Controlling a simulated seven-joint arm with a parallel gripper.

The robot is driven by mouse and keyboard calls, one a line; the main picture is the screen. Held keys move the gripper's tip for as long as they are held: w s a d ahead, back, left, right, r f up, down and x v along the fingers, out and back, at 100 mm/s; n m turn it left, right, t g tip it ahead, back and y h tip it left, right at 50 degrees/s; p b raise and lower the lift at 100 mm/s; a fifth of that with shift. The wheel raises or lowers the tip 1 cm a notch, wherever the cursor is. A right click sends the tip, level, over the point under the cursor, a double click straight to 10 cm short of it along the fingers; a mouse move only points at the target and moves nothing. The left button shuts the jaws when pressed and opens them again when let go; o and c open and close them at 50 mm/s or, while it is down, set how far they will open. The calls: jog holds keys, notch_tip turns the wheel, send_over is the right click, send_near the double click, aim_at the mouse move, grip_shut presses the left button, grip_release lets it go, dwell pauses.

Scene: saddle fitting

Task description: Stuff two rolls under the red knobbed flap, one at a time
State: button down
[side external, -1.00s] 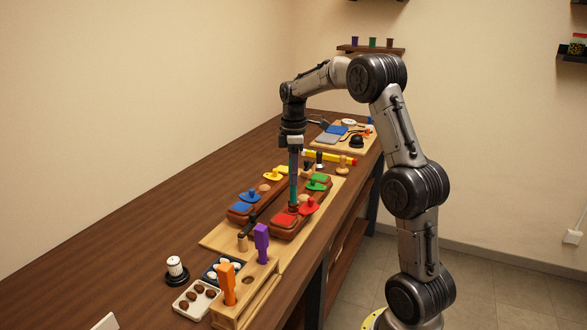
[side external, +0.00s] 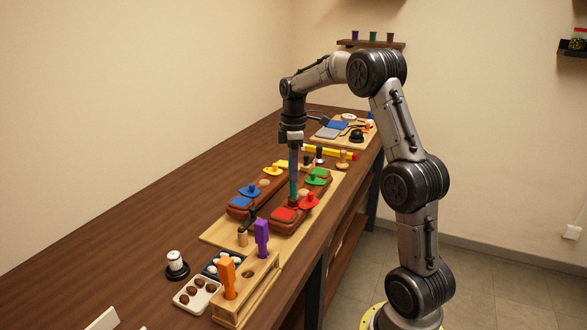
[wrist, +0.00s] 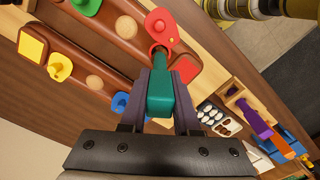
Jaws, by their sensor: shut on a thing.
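The red knobbed flap (side external: 309,201) sits on a brown padded block at the front right. It also shows in the wrist view (wrist: 161,27). My gripper (wrist: 160,88) is shut on a teal handled tool (wrist: 160,95), which stands upright in the side view (side external: 293,178). Its lower end is beside the red flap; whether it touches the flap or goes under it I cannot tell. Dark brown round pieces (side external: 198,293) lie in a white tray and white ones (side external: 226,264) in a dark tray. Which are the rolls I cannot tell.
Green (side external: 317,177), blue (side external: 249,190) and yellow (side external: 272,169) knobbed flaps stand nearby. A purple tool (side external: 262,236) and an orange tool (side external: 228,277) stand in a wooden rack. The table's left side is mostly clear.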

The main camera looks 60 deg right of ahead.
jog(key=shift+f, duration=1.7)
dwell(0.8)
jog(key=shift+r, duration=4.1)
jog(key=shift+r, duration=0.1)
